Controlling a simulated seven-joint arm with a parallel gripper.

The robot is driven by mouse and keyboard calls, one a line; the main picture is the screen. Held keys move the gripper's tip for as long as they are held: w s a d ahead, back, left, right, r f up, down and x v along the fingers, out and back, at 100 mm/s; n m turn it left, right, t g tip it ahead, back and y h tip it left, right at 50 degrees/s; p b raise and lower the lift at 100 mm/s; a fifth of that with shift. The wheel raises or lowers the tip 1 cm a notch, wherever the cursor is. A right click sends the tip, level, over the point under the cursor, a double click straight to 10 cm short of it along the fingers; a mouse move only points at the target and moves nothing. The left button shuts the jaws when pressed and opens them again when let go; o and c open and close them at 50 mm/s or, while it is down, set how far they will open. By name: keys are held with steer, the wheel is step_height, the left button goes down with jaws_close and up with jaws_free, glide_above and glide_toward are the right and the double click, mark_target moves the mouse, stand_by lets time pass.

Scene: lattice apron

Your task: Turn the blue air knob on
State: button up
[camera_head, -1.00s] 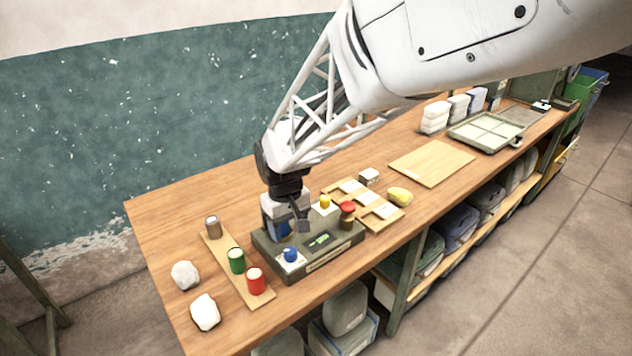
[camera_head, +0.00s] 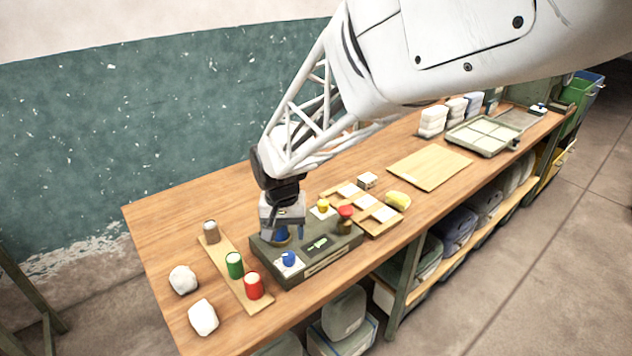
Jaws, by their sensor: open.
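The blue air knob (camera_head: 288,258) sits on a white plate at the front left of the dark green control box (camera_head: 325,260). My gripper (camera_head: 285,238) points down over the left part of the box, just behind the blue knob in the picture. Its jaws are open. I cannot tell whether a finger touches the box or the knob. A yellow knob (camera_head: 323,206) and a red-topped knob (camera_head: 346,213) stand at the box's back and right. A small green display (camera_head: 318,244) shows on the box's top.
A wooden strip (camera_head: 240,278) left of the box bears a grey-brown, a green (camera_head: 234,264) and a red cylinder (camera_head: 254,285). Two white lumps (camera_head: 203,317) lie further left. A wooden tray with white squares and a yellow item (camera_head: 398,200) stand at right.

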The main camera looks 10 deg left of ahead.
mark_target(289, 254)
steer(key=shift+f, duration=0.1)
steer(key=shift+d+f, duration=0.1)
steer(key=shift+f, duration=3.7)
steer(key=c, duration=0.9)
